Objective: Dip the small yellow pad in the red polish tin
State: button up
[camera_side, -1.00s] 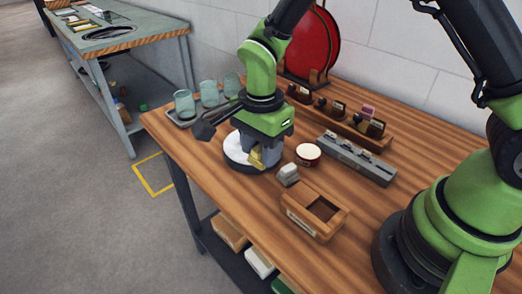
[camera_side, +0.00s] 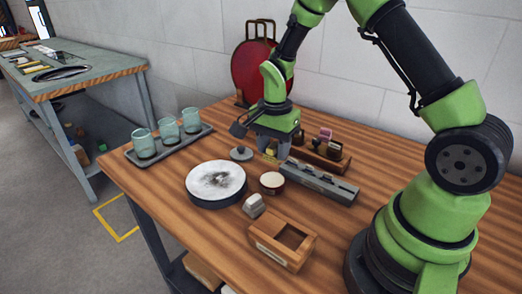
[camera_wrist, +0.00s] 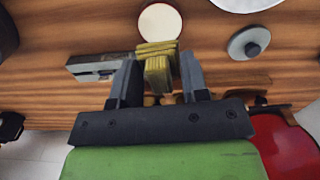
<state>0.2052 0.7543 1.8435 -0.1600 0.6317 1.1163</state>
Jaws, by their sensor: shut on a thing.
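My gripper (camera_side: 273,140) is shut on the small yellow pad (camera_side: 271,153). In the wrist view the pad (camera_wrist: 156,66) sits between the two fingers of my gripper (camera_wrist: 158,78), its wider yellow end past the fingertips. The small round tin (camera_side: 271,183) has a dark red side and a cream top. It stands on the wooden table in front of the gripper in the side view. In the wrist view the tin's top (camera_wrist: 160,22) lies just beyond the pad; the pad appears above the table, apart from the tin.
A round white plate with grey smudges (camera_side: 216,182) stands left of the tin. A grey knobbed lid (camera_side: 241,154) lies behind it. A grey slotted block (camera_side: 318,182), a wooden rack (camera_side: 330,160), a small grey block (camera_side: 254,206) and an open wooden box (camera_side: 283,243) surround the tin.

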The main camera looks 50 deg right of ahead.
aim_at(272, 179)
jog(key=shift+f, duration=2.65)
jog(key=shift+f, duration=0.55)
jog(key=shift+r, duration=3.55)
